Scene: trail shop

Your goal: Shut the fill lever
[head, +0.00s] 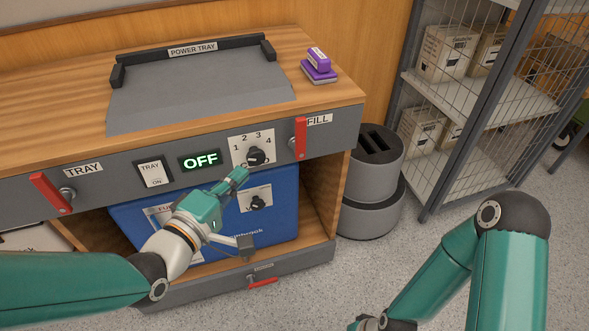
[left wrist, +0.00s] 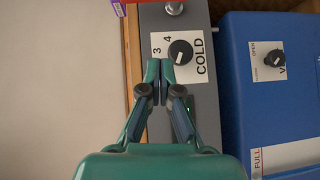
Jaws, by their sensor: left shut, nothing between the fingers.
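The fill lever (head: 301,138) is a red handle at the right end of the grey front panel, beside the FILL label (head: 319,120). It stands about upright, with a round metal boss at its left. My left gripper (head: 240,174) is shut and empty in front of the panel, below and left of the lever and just below the numbered dial (head: 256,156). In the left wrist view the closed fingertips (left wrist: 161,74) point toward the dial (left wrist: 180,52); whether they touch anything is unclear. My right arm shows at the right, but its gripper is out of the picture.
A second red lever (head: 50,193) sits tilted at the TRAY label. The display (head: 201,160) reads OFF. A blue box (head: 284,205) with its own knob (head: 257,202) fills the bay below. A grey bin (head: 370,210) stands right.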

